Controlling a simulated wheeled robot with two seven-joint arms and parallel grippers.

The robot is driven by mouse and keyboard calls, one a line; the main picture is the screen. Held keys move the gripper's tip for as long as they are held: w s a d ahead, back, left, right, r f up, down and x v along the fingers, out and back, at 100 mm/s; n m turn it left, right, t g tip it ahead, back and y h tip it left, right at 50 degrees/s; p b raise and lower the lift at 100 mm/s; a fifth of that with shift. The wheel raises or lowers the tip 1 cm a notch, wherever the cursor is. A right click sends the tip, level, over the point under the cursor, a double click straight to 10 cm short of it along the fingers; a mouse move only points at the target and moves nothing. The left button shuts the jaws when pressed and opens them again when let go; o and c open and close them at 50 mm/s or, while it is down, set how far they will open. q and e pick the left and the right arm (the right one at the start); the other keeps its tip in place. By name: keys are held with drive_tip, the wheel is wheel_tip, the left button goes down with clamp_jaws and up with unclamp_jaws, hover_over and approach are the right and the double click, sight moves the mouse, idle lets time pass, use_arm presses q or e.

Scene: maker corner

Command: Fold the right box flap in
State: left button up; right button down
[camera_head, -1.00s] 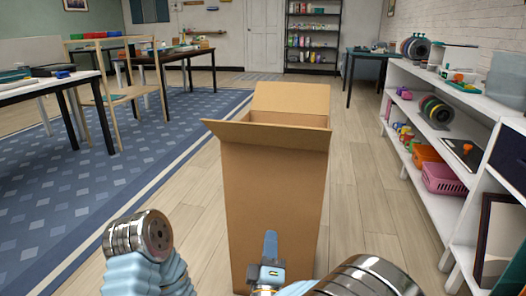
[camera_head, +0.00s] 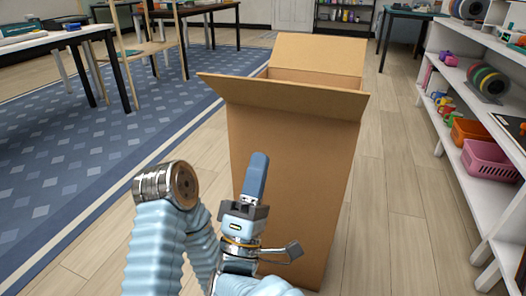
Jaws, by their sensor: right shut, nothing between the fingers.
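The tall open cardboard box (camera_head: 300,160) stands upright on the floor in front of me. Its near flap (camera_head: 285,97) slants outward toward me, and its far flap (camera_head: 318,54) stands up at the back. I see no flap sticking out at the box's right side; I cannot tell whether one is folded inside.
A white shelf unit (camera_head: 471,187) with a pink basket (camera_head: 489,160) and an orange bin (camera_head: 473,131) stands to the right. Clear wooden floor (camera_head: 400,180) lies between it and the box. A blue rug (camera_head: 60,175) and a table (camera_head: 55,40) are at the left.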

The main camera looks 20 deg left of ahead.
sight(277, 87)
drive_tip(key=x, duration=1.2)
drive_tip(key=shift+p, duration=0.3)
